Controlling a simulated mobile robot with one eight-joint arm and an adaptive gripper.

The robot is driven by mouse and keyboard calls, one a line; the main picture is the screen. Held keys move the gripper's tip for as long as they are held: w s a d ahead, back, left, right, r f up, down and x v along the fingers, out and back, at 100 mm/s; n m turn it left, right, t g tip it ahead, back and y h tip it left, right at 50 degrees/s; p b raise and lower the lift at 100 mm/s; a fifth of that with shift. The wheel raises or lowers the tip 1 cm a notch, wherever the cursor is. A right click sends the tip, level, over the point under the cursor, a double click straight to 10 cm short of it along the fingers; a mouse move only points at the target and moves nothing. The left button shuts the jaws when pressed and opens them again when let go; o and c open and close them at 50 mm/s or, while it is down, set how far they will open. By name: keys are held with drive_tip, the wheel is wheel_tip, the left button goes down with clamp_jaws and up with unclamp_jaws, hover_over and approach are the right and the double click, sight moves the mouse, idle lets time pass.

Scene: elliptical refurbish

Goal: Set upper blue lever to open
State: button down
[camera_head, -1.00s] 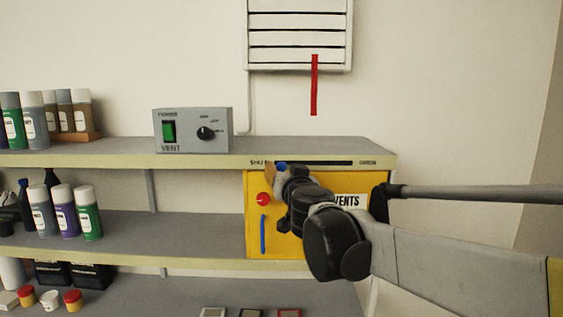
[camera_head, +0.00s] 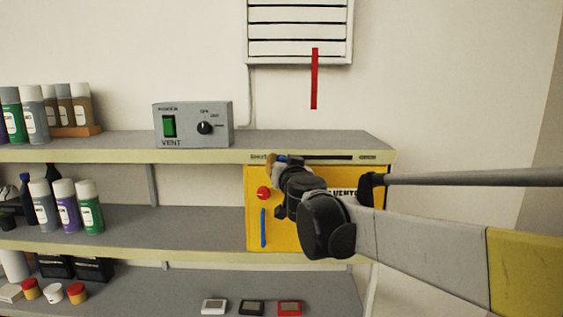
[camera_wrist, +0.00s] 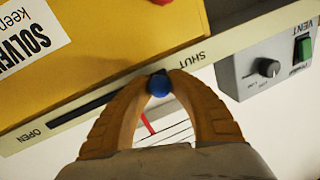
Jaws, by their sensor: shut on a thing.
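The upper blue lever shows as a round blue knob (camera_wrist: 158,84) at the SHUT end of a dark slot (camera_wrist: 95,103) in the shelf edge. My gripper (camera_wrist: 160,82) is shut on the knob, with a tan finger on each side of it. The OPEN label (camera_wrist: 30,134) is at the slot's other end. In the head view the slot (camera_head: 325,157) runs right from the knob, and my gripper (camera_head: 274,160) partly hides the knob. A second, vertical blue lever (camera_head: 263,228) is on the yellow cabinet (camera_head: 253,180) below.
A red knob (camera_head: 263,193) is on the cabinet front, close below my wrist. The grey vent box (camera_head: 215,112) stands on the top shelf, left of the slot. Spray cans (camera_head: 89,207) stand on the shelf at left. The top shelf above the slot is clear.

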drive_tip(key=shift+d, duration=0.15)
drive_tip(key=d+b, duration=0.2)
drive_tip(key=d, duration=1.5)
drive_tip(key=shift+d+b, duration=0.3)
drive_tip(key=shift+d, duration=0.1)
drive_tip(key=c, duration=1.4)
unclamp_jaws()
drive_tip(key=shift+d, duration=0.1)
drive_tip(key=shift+c, duration=0.2)
drive_tip(key=shift+o, duration=1.4)
drive_tip(key=shift+s+d, duration=0.15)
drive_tip(key=shift+d, duration=0.05)
drive_tip(key=shift+a, duration=0.1)
drive_tip(key=shift+s, duration=0.1)
drive_tip(key=s+d, duration=0.2)
drive_tip(key=s, duration=0.9)
drive_tip(key=shift+s+d, duration=0.2)
drive_tip(key=shift+s, duration=0.15)
